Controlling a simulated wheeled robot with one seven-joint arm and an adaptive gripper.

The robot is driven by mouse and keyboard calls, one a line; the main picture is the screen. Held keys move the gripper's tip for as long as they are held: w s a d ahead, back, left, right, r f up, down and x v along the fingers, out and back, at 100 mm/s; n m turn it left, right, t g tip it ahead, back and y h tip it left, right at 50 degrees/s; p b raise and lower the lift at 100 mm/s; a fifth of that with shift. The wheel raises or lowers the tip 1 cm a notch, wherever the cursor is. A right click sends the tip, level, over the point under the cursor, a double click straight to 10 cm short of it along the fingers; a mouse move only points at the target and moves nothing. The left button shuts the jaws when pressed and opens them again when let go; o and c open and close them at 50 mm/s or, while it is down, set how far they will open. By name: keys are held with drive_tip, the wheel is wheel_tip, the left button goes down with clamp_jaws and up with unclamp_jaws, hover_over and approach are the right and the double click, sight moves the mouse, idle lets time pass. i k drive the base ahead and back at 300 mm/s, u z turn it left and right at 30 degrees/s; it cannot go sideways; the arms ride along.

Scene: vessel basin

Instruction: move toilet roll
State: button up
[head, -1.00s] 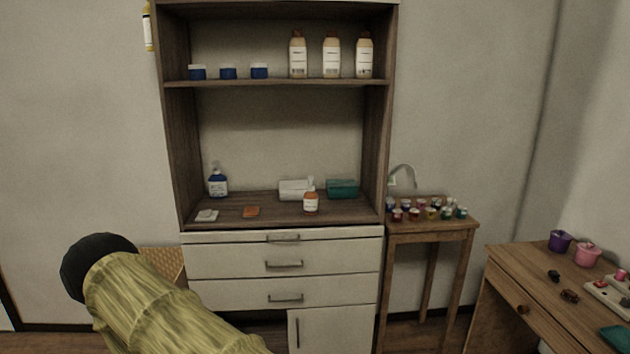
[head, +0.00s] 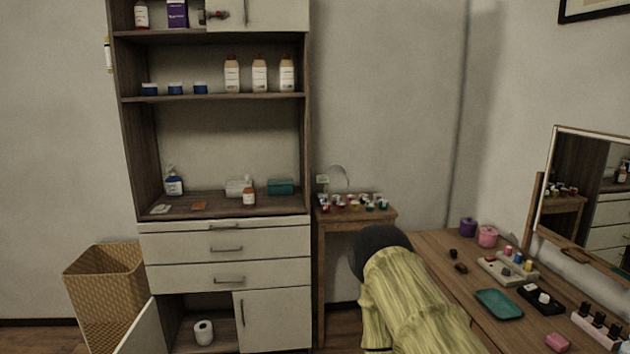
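A white toilet roll (head: 204,332) stands upright in the open lower left compartment of the cabinet (head: 228,272). The compartment's left door (head: 142,330) is swung open toward me; the right door (head: 277,320) is shut. My arm, in a yellow-green sleeve-like cover with a dark rounded end, shows at the lower right of the head view, in front of the small table and the desk. My gripper's fingers are not visible. The arm is well to the right of the toilet roll and apart from it.
A woven basket (head: 105,290) stands left of the cabinet near the open door. A small table (head: 357,215) with several little bottles stands right of it. A desk (head: 440,245) with a tray (head: 498,304) and a mirror (head: 580,195) is at the right.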

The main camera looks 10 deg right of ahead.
sight(203, 332)
drive_tip(key=z, duration=0.9)
drive_tip(key=i, duration=0.9)
drive_tip(key=u, duration=0.6)
drive_tip(key=i, duration=0.6)
drive_tip(key=u, duration=0.6)
